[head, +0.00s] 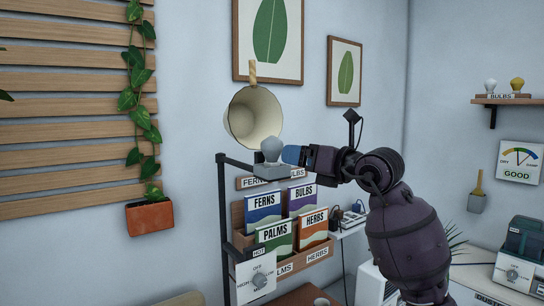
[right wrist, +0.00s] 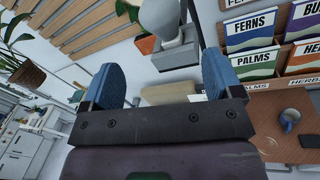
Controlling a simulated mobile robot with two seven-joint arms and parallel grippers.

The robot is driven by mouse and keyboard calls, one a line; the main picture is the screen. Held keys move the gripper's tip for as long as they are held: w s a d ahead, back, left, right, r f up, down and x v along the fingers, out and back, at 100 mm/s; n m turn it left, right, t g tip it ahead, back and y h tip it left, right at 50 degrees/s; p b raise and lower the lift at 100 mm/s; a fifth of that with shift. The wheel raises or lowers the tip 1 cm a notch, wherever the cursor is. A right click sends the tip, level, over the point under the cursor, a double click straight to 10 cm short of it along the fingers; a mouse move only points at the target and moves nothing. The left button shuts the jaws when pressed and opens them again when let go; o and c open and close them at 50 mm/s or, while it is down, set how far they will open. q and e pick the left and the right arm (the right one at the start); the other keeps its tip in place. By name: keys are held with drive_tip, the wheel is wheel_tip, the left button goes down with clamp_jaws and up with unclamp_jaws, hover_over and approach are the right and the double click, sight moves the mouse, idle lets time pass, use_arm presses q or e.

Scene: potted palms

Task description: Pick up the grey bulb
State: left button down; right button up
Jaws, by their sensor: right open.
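A pale grey bulb (head: 271,148) stands upright on a small grey base (head: 271,171), below a cream cone shade. In the right wrist view the bulb (right wrist: 161,17) is at the top, beyond the fingertips and roughly in line with the gap between them. My right gripper (head: 293,155) is just right of the bulb, its blue fingers pointing left at it. The two fingers (right wrist: 162,82) are spread apart with nothing between them. Another pale bulb (head: 490,86) stands beside a yellow bulb (head: 517,84) on a wall shelf at the right. My left gripper is not in view.
The cream shade (head: 253,116) hangs close above the bulb. A dark stand (head: 223,215) and a wooden rack (head: 238,217) of seed packets stand just below it. A wooden table with a mug (right wrist: 290,116) is at the lower right of the wrist view.

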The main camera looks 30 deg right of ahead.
sight(279, 149)
drive_tip(key=p+x, duration=0.1)
drive_tip(key=x, duration=0.4)
drive_tip(key=shift+w+r, duration=0.2)
drive_tip(key=shift+w, duration=0.05)
drive_tip(key=shift+w+a+r, duration=0.1)
drive_tip(key=shift+w+r, duration=0.1)
drive_tip(key=shift+w, duration=0.3)
drive_tip(key=p+x, duration=0.1)
drive_tip(key=x, duration=0.2)
drive_tip(key=shift+w+r, duration=0.1)
drive_tip(key=shift+w, duration=0.55)
